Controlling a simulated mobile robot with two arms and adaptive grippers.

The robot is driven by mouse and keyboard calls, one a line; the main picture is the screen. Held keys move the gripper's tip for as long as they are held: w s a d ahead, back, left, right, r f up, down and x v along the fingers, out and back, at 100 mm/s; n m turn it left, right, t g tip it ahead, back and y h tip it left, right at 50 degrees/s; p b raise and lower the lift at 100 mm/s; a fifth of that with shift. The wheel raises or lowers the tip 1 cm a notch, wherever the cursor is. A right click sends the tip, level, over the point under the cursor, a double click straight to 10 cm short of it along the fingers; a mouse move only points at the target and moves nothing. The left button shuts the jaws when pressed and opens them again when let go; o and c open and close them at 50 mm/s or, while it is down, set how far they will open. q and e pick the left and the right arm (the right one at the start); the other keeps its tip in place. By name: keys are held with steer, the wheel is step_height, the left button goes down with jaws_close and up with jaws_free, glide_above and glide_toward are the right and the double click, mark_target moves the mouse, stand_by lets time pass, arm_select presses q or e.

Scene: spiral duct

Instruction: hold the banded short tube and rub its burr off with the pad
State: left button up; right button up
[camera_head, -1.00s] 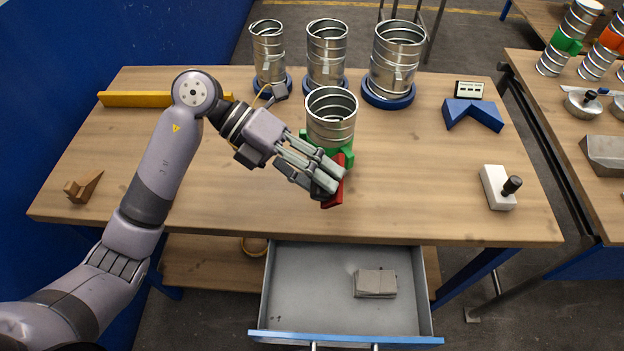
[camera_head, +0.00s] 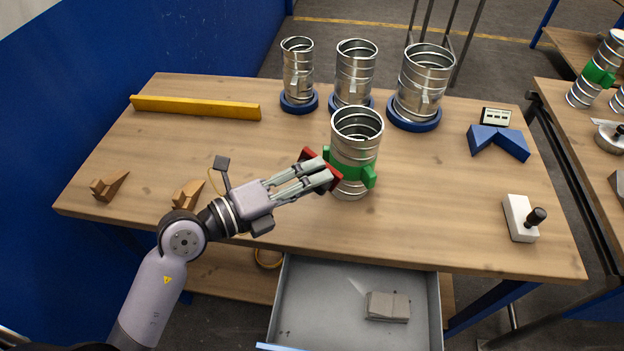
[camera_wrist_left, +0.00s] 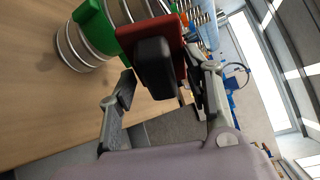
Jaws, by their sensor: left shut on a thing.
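The banded short tube (camera_head: 356,126) is a ribbed silver cylinder, open at the top, with a green band (camera_head: 352,172) around its middle. It is upright at the middle of the table; I cannot tell whether its base touches the wood. A red plate (camera_wrist_left: 136,36) with a black grip (camera_wrist_left: 156,66) is on the band's left side. My left gripper (camera_head: 326,174) is shut on this grip, left of the tube. A grey pad (camera_head: 388,306) lies in the open drawer (camera_head: 330,292). I cannot make out the burr. My right gripper is not in view.
Several taller ducts stand on blue bases (camera_head: 412,118) behind the tube. A yellow bar (camera_head: 195,107), blue angled block (camera_head: 498,142), white block with black knob (camera_head: 520,218) and wooden wedges (camera_head: 110,186) lie around. The table between tube and white block is clear.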

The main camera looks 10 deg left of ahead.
arm_select(q)
steer(key=shift+s, duration=0.1)
steer(key=shift+w+d, duration=0.35)
steer(key=shift+w, duration=0.4)
steer(key=shift+w+d, duration=0.4)
steer(key=shift+w, duration=0.3)
steer(key=shift+w+d, duration=0.35)
steer(key=shift+w, duration=0.4)
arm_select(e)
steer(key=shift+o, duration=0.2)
